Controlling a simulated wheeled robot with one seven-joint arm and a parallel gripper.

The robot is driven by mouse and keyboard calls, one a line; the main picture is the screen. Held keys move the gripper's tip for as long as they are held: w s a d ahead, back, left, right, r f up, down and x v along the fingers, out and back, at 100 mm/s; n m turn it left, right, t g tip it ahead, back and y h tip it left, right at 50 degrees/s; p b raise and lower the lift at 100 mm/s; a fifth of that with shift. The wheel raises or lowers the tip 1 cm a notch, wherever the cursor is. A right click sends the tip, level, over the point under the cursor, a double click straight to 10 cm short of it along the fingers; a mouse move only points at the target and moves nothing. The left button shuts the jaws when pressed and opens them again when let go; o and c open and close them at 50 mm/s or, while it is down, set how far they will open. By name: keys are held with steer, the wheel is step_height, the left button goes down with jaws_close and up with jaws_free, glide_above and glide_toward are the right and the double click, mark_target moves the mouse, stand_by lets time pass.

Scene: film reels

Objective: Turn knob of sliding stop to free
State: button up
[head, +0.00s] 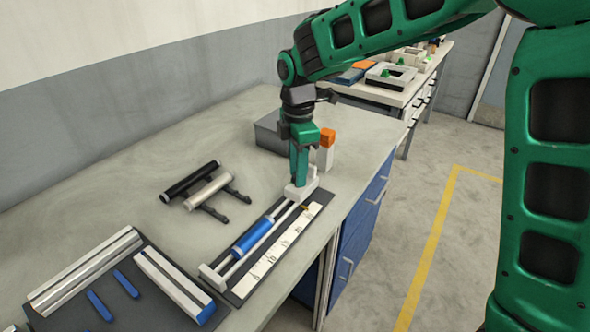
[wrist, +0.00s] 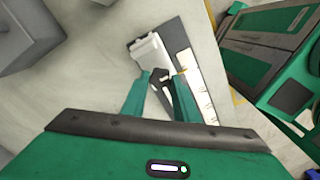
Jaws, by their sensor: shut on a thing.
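The measuring fixture has a dark base (head: 323,197), two rails, a white numbered scale (head: 284,245) and white end blocks. My gripper (head: 298,184) points down at its far end, at a white block (head: 311,181) that seems to be the sliding stop. In the wrist view, my gripper (wrist: 161,84) is shut on a dark knob (wrist: 158,92), with one green finger on each side. The white block (wrist: 147,54) shows just beyond it. The fingers hide most of the knob in the head view, and I cannot tell its turn position.
A blue cylinder (head: 252,237) lies along the rails. A black roller (head: 190,181) and a silver roller (head: 208,191) lie to the left. A grey box (head: 268,132) and an orange-topped white post (head: 326,150) stand close behind my gripper.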

steer(key=shift+a+n, duration=0.1)
steer(key=shift+n, duration=0.2)
steer(key=o, duration=1.1)
steer(key=shift+c, duration=0.2)
step_height(320, 180, up, 11)
steer(key=shift+f, duration=0.15)
